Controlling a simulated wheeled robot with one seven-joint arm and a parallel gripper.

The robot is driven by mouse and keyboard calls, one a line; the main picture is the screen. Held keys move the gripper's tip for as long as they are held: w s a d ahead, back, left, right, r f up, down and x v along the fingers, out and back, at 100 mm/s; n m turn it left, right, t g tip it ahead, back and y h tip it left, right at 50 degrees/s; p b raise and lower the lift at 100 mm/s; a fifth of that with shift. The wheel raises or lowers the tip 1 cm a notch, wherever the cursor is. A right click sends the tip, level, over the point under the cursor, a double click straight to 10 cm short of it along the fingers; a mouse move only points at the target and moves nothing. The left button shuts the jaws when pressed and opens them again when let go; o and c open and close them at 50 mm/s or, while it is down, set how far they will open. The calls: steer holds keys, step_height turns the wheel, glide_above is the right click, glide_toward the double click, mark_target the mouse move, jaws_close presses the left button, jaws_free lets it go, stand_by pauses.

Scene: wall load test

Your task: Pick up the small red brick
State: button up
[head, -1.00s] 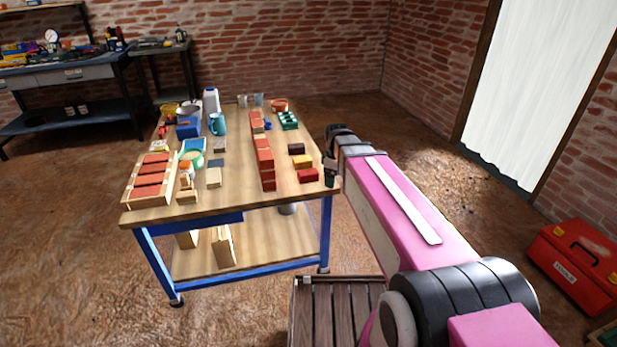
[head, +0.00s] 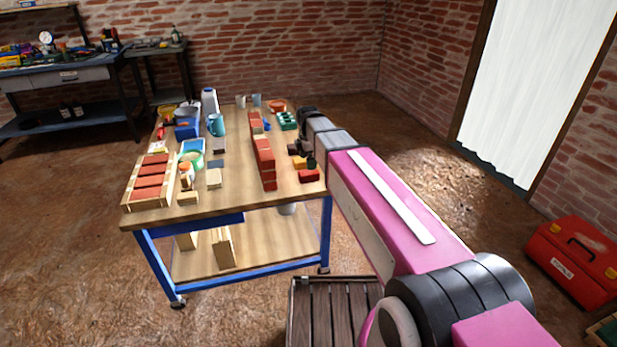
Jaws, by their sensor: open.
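The small red brick (head: 308,176) lies on the wooden tabletop near its right front edge. My gripper (head: 303,156) is open and empty, over the right side of the table just behind the red brick. It hangs around or above the yellow brick (head: 299,163) and hides part of it. The dark brick behind is mostly hidden by my gripper. I cannot tell how high the fingers are above the bricks.
A row of larger red bricks (head: 265,163) stands left of my gripper. A tray of red bricks (head: 139,196) is at the left. Some tabletop (head: 240,188) between is clear.

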mark_target(309, 174)
steer(key=shift+s+d+f, duration=0.1)
steer(key=shift+f, duration=1.6)
steer(key=shift+s+d+f, duration=0.1)
steer(key=shift+f, duration=1.6)
steer(key=c, duration=1.2)
